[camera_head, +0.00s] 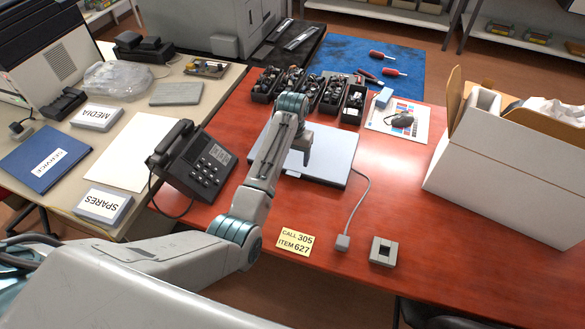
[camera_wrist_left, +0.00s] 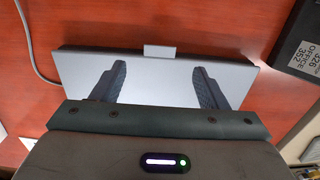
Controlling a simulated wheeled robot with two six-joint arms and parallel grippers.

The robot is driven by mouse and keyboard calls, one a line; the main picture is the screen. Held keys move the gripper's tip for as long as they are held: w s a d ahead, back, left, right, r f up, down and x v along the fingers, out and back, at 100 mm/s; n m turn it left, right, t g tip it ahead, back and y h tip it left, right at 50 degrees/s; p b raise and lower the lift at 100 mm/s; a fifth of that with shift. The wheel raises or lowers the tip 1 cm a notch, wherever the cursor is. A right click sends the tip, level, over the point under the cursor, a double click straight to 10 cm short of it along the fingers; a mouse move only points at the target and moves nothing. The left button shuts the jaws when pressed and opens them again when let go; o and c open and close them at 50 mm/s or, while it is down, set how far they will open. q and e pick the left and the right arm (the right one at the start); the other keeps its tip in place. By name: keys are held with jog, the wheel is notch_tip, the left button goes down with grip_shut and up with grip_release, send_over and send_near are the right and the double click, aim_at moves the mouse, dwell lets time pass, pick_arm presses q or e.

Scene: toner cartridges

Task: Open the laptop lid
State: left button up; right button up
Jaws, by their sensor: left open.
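The laptop (camera_head: 335,155) is a flat silver-grey slab lying closed on the red table, with a small pale tab (camera_head: 293,174) at its near edge. In the left wrist view the lid (camera_wrist_left: 150,75) fills the middle, and the tab (camera_wrist_left: 160,51) sticks out from its edge. My left gripper (camera_head: 304,150) is over the lid, pointing down, and hides part of it. In the left wrist view its two dark fingers (camera_wrist_left: 158,78) are spread apart with nothing between them. Whether they touch the lid I cannot tell. My right gripper is not in view.
A desk phone (camera_head: 195,165) stands left of the laptop. Black bins (camera_head: 310,92) of parts stand behind it, and a large white box (camera_head: 505,165) stands at right. A grey cable (camera_head: 366,195) runs from the laptop's right side to a small block (camera_head: 343,242). A yellow label (camera_head: 295,242) lies in front.

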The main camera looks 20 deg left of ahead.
aim_at(292, 175)
pick_arm(q)
notch_tip(292, 175, down, 7)
jog(key=shift+p, duration=0.45)
